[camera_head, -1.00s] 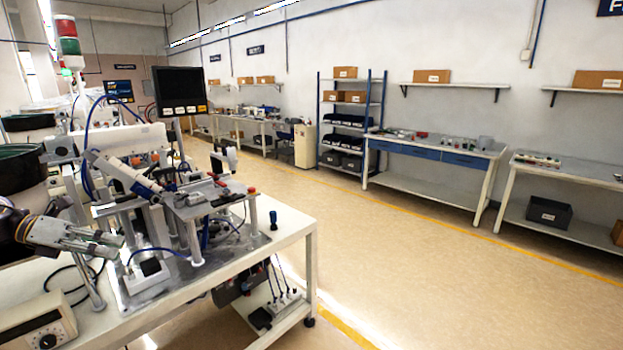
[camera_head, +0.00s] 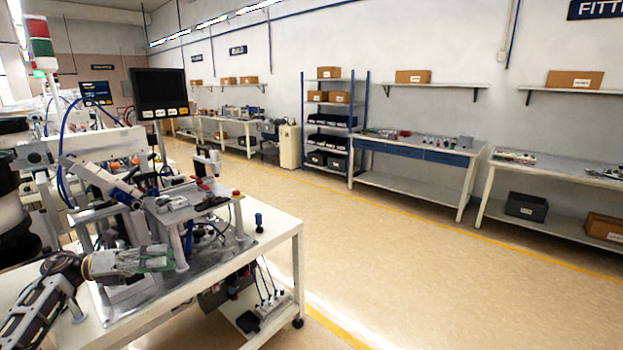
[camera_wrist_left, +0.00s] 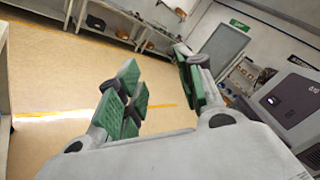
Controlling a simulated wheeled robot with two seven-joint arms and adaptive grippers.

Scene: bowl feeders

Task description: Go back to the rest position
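My left gripper (camera_head: 160,259) reaches in from the lower left of the head view, above the left part of the white workbench (camera_head: 270,238) and in front of the feeder machine. In the left wrist view, the left gripper (camera_wrist_left: 160,92) has its two green-padded fingers apart with nothing between them. Floor and a yellow line show through the gap. My right gripper is in neither view.
The feeder machine (camera_head: 180,207) with posts, tubes and a monitor (camera_head: 159,92) crowds the bench close to my left arm. A blue-topped knob (camera_head: 259,222) stands near the bench's right edge. Open floor (camera_head: 400,260) lies to the right, before the wall benches (camera_head: 410,150).

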